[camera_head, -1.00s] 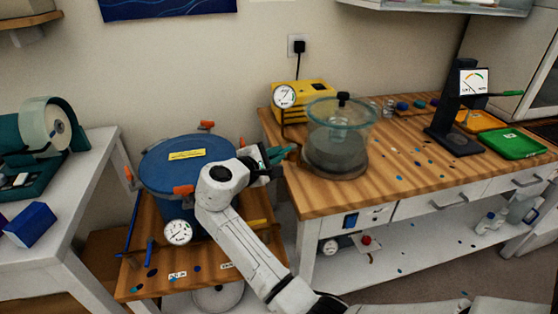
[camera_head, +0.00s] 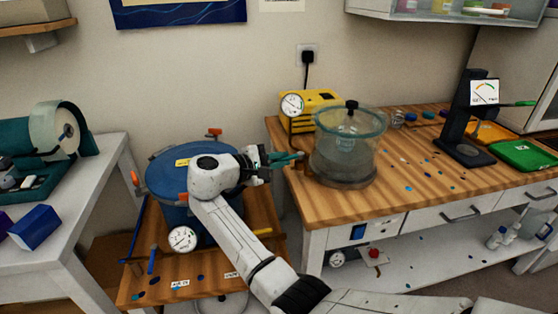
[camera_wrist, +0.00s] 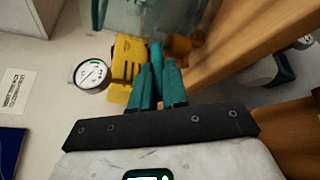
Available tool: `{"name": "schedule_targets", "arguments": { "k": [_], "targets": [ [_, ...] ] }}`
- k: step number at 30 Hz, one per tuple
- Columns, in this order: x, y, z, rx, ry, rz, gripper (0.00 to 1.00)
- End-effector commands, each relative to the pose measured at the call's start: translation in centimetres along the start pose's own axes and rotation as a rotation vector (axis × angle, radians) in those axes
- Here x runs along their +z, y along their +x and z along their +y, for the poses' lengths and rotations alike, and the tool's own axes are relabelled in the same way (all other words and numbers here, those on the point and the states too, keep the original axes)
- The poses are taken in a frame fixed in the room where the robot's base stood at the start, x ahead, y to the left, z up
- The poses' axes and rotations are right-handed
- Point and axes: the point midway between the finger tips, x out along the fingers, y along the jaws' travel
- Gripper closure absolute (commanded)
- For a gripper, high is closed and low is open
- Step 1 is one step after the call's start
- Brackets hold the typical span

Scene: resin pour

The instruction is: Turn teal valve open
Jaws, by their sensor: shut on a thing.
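The teal valve handle (camera_wrist: 156,55) shows in the wrist view between and just beyond the tips of my gripper's teal fingers. An orange-brown fitting (camera_wrist: 182,45) is beside it. My gripper (camera_wrist: 159,68) is shut on the handle, with a narrow gap between the fingers. In the head view my gripper (camera_head: 300,156) reaches the left edge of the wooden bench, beside the clear glass vacuum chamber (camera_head: 345,150). There the handle is hard to tell from the fingers, which are a similar teal. The handle's exact angle is unclear.
A yellow pump (camera_head: 322,98) with a round gauge (camera_head: 292,104) stands behind the chamber. A blue-lidded pot (camera_head: 165,165) with orange clamps is under my arm, on a lower wooden stand. A black test stand (camera_head: 466,125) and green tray (camera_head: 524,155) are at right.

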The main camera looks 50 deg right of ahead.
Motion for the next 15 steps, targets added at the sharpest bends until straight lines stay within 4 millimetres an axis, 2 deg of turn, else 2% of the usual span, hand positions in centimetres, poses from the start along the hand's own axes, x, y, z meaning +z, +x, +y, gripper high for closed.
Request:
{"name": "schedule_targets", "arguments": {
  "k": [1, 2, 9, 15],
  "targets": [
    [0.25, 0.13, 0.27, -0.002, 0.009, -0.004, 1.00],
    [0.25, 0.13, 0.27, -0.002, 0.009, -0.004, 0.84],
    [0.15, 0.10, 0.15, -0.001, 0.004, -0.002, 0.61],
    [0.07, 0.06, 0.08, 0.000, 0.002, -0.001, 0.61]
  ]
}}
